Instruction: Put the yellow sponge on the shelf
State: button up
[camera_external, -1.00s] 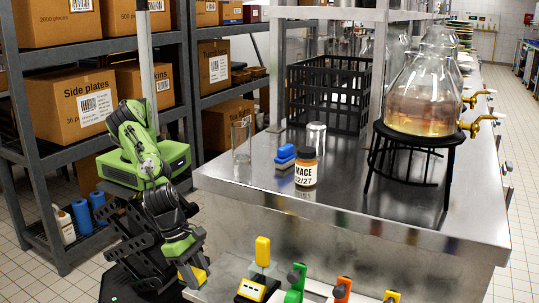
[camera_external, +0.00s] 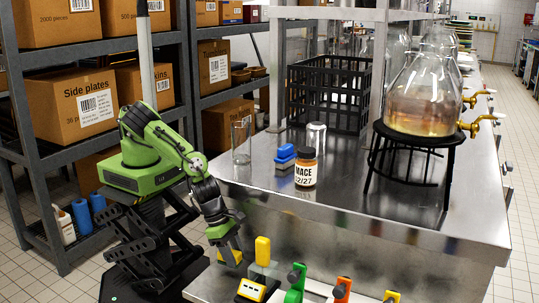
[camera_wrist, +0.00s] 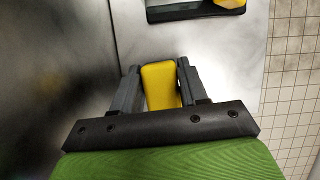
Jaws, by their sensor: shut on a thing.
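My gripper (camera_external: 230,256) is shut on the yellow sponge (camera_wrist: 160,84), which sits between its two grey fingers in the wrist view. In the external view the sponge (camera_external: 234,258) shows as a small yellow patch at the fingertips, partly hidden by them. The gripper is beside the front of the steel counter, below its top, above the left end of a lower steel ledge (camera_external: 207,285). A steel overhead shelf (camera_external: 335,14) runs above the counter, and grey shelf racks (camera_external: 40,160) stand at the left; I cannot tell which one the task means.
On the ledge, just right of my gripper, stand an upright yellow object (camera_external: 262,251) and a black-and-yellow device (camera_external: 251,290). Green and orange items (camera_external: 342,291) follow. The counter (camera_external: 335,225) carries glasses, a blue block (camera_external: 285,154), a labelled jar (camera_external: 306,168) and a large glass dispenser (camera_external: 422,95).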

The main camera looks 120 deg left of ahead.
aim_at(233, 251)
jog(key=shift+a+f+b, duration=0.15)
jog(key=shift+a+f, duration=0.05)
jog(key=shift+f, duration=0.4)
jog(key=shift+a+f+b, duration=0.15)
jog(key=shift+a+f, duration=0.05)
jog(key=shift+f, duration=0.4)
jog(key=shift+r, duration=0.15)
jog(key=o, duration=1.1)
jog(key=p+v, duration=0.2)
jog(key=v, duration=0.3)
jog(key=shift+r, duration=0.45)
jog(key=s+p, duration=0.1)
jog(key=s, duration=1.1)
jog(key=shift+d+f+p, duration=0.3)
jog(key=shift+d+f, duration=0.05)
jog(key=shift+f, duration=0.1)
